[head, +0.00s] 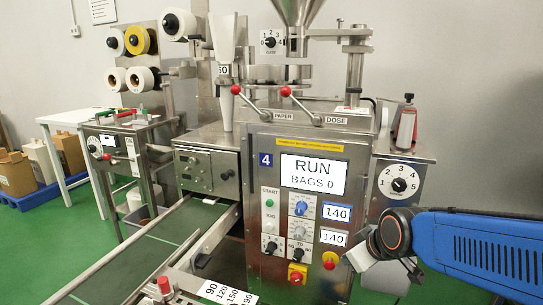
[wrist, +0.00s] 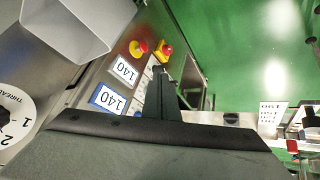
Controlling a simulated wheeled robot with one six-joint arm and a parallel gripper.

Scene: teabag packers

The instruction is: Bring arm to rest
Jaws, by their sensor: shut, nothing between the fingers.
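My blue arm (head: 485,250) reaches in from the right edge of the head view, in front of the machine's right side. Its dark wrist end (head: 393,233) is near the dial numbered 1 to 5 (head: 400,183). In the wrist view, my gripper (wrist: 161,80) is shut and empty, its dark fingers pointing up the picture beside the machine's panel. I see nothing held. The machine (head: 258,225) shows RUN, BAGS 0 on its screen (head: 313,174).
Two red-knobbed levers, PAPER (head: 236,90) and DOSE (head: 286,92), stand on the machine top. Red-on-yellow buttons (wrist: 138,48) lie close to the fingers in the wrist view. A conveyor (head: 135,255) runs out front left. Green floor (head: 380,293) shows below my arm.

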